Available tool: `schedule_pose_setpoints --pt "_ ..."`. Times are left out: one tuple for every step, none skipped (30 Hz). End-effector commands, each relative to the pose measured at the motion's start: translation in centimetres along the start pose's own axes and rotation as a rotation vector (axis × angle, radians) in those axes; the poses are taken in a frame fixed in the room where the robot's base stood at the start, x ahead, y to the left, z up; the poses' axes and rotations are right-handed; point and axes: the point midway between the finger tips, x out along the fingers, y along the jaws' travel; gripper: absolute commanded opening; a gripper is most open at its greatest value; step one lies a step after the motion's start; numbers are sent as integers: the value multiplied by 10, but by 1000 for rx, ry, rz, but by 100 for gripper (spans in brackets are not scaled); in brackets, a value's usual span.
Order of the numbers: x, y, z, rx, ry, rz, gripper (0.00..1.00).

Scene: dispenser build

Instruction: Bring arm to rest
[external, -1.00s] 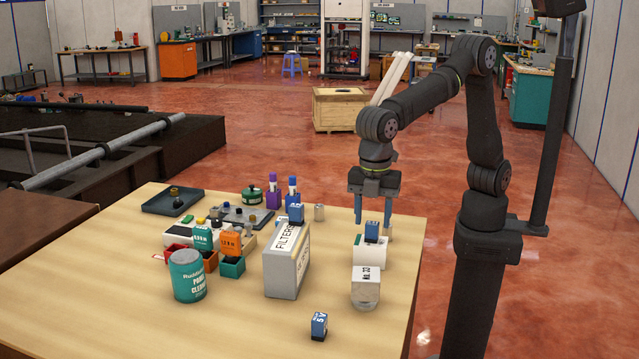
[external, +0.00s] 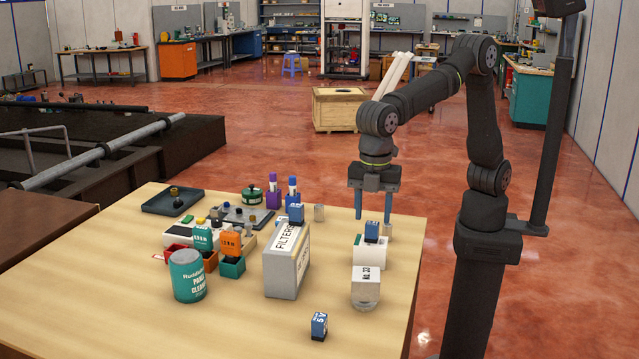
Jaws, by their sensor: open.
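My gripper (external: 373,205) is open and empty, pointing down above the right back part of the wooden table (external: 120,285). Its two blue-grey fingers are spread apart. Below and just in front of it stands a white block with a blue cube (external: 371,232) on top. In front of that is a white and clear container (external: 366,287). My arm reaches in from its dark base at the right, bent at the elbow.
A teal canister (external: 187,276), small coloured bins and a dark tray (external: 171,201) are to the left. A blue block (external: 319,326) lies near the front. The left front is clear.

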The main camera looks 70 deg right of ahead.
Motion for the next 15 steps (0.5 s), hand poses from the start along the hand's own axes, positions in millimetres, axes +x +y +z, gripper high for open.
schedule_pose_setpoints --pt "-10 0 0 0 2 1 48" --pt "-17 0 -1 0 3 2 48" --pt "-25 0 0 0 2 1 48" --pt "-31 0 -1 0 3 2 48" --pt "-37 0 0 0 3 2 48" --pt "-45 0 0 0 3 2 48" --pt "-51 0 0 0 2 1 48" --pt "-57 0 0 0 3 2 48" --pt "-65 0 0 0 2 1 48" --pt "-71 0 -1 0 3 2 48" --pt "-77 0 0 0 1 1 48" --pt "-71 0 0 0 -4 -2 48" --pt "-62 0 1 0 -7 -4 48" --pt "-56 0 1 0 -6 -4 48" --pt "-48 0 1 0 -6 -3 48"
